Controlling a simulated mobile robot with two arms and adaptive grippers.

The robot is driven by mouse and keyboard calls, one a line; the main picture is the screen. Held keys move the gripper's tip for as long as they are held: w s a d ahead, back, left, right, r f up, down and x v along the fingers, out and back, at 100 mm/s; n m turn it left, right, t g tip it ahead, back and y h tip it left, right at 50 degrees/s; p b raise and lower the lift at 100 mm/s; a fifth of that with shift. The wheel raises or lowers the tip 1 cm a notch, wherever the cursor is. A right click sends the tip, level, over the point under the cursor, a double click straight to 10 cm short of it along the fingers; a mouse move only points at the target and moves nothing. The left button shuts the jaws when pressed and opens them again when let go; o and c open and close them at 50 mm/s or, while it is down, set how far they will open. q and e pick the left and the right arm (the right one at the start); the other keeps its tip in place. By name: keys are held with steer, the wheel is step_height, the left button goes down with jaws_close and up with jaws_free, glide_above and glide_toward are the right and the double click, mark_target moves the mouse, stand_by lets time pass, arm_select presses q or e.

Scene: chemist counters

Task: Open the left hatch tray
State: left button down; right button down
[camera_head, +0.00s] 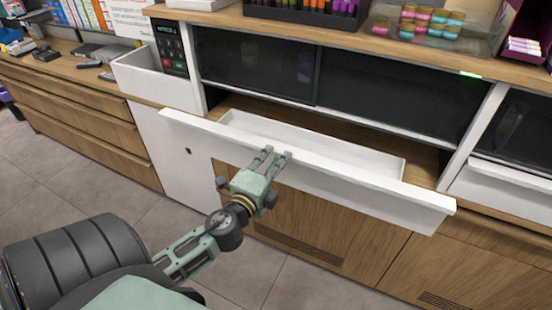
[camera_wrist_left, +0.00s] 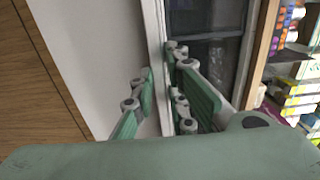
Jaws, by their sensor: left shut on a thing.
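The left hatch tray (camera_head: 400,199) is a wide white drawer pulled well out from under dark glass panels; its shallow interior is visible from above. My left gripper (camera_head: 273,153) comes from the front and is shut on the top edge of the tray's front panel, left of its middle. In the left wrist view the gripper (camera_wrist_left: 165,85) has its fingers on either side of the white panel (camera_wrist_left: 153,35). My right gripper is not in view.
Wooden cabinet doors (camera_head: 310,230) stand below the tray. Another hatch with a white front (camera_head: 505,186) is at the right. A white open box and a keypad (camera_head: 171,48) are at the left. Goods crowd the upper counter (camera_head: 330,35). Tiled floor is free in front.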

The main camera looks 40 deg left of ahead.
arm_select(q)
steer(key=c, duration=1.7)
jaws_free()
steer(key=shift+c, duration=0.2)
steer(key=shift+s, duration=0.15)
steer(key=v, duration=1.1)
steer(key=shift+s+d, duration=0.2)
steer(key=shift+s, duration=0.15)
